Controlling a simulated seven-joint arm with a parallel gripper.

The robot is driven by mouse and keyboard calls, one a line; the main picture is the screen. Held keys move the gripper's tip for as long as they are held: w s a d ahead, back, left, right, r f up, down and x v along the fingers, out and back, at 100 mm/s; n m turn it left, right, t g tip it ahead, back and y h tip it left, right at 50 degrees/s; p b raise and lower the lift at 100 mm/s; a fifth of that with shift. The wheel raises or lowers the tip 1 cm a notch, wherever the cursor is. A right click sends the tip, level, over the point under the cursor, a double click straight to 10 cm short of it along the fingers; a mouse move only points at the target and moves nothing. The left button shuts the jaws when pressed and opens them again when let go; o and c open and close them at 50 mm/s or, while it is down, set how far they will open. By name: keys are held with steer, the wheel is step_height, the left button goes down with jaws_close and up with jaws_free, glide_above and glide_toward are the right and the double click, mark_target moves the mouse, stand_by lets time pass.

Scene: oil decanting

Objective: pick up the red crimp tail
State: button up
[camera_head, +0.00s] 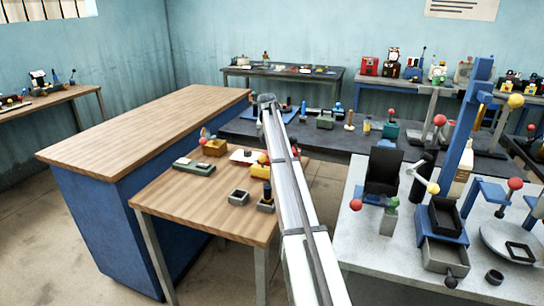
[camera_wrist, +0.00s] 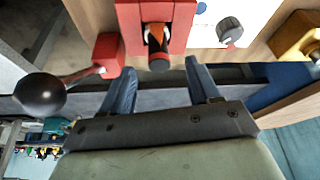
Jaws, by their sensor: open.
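In the wrist view, a red block-shaped device (camera_wrist: 130,14) sits at the top centre, with an orange-and-black piece (camera_wrist: 157,42) in its slot ending in a dark round tip. A smaller red block (camera_wrist: 108,54) beside it carries a rod with a black ball knob (camera_wrist: 40,94). I cannot tell which red part is the crimp tail. My gripper (camera_wrist: 160,68) is open, its two blue fingers apart, with nothing held between them. The fingertips point at the device, just short of the dark tip in the picture. In the head view my arm hides the gripper.
In the wrist view, a white plate with a grey knob (camera_wrist: 230,30) and a yellow block (camera_wrist: 296,36) lie right of the device. In the head view, the wooden table (camera_head: 165,205) holds small boxes. A grey bench (camera_head: 370,275) with a blue post (camera_head: 465,130) stands right.

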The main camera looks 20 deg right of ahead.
steer(key=shift+x, duration=3.25)
steer(key=shift+w+d+r, duration=0.1)
steer(key=shift+d+r, duration=0.05)
steer(key=shift+d, duration=0.05)
jaws_close()
